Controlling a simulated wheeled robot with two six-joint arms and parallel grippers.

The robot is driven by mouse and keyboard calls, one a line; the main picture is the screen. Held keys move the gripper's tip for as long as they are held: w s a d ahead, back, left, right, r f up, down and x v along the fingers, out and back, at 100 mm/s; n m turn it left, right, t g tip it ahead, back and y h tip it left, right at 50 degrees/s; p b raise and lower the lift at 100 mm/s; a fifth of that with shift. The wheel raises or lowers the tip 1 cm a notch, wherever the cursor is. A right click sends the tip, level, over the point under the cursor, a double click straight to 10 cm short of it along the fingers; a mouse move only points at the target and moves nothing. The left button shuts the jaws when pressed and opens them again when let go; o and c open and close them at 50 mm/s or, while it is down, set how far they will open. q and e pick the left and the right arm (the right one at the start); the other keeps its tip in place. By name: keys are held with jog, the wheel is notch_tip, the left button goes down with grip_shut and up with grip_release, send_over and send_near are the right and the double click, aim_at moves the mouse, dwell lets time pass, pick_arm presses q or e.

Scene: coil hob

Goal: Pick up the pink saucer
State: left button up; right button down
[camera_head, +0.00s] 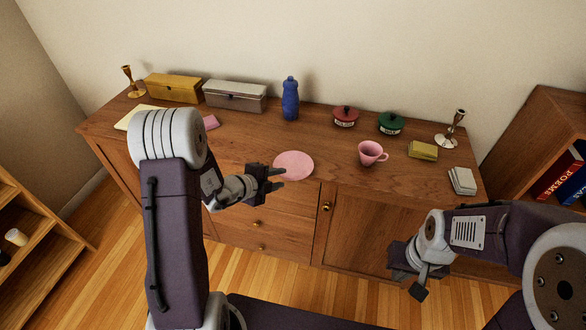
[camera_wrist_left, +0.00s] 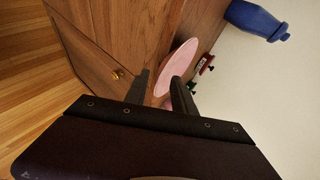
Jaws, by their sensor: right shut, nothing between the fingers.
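The pink saucer (camera_head: 297,162) lies flat on the wooden sideboard top, at its front edge. It also shows in the left wrist view (camera_wrist_left: 180,60), in front of the fingers. My left gripper (camera_head: 281,178) is open at the saucer's near left rim. In the left wrist view its fingertips (camera_wrist_left: 160,75) stand apart, with part of the saucer showing between them; I cannot tell whether they touch it. My right gripper (camera_head: 418,288) is shut and empty, low in front of the sideboard at the right.
A pink cup (camera_head: 371,154) stands right of the saucer. A blue bottle (camera_head: 290,99), a red-lidded pot (camera_head: 345,117), a green-lidded pot (camera_head: 390,124), a gold box (camera_head: 173,88) and a silver box (camera_head: 235,96) stand behind. The sideboard top (camera_head: 245,140) around the saucer is clear.

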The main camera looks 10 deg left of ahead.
pick_arm(q)
jog(key=shift+x, duration=0.75)
grip_shut()
jog(key=shift+s, duration=0.1)
dwell(0.8)
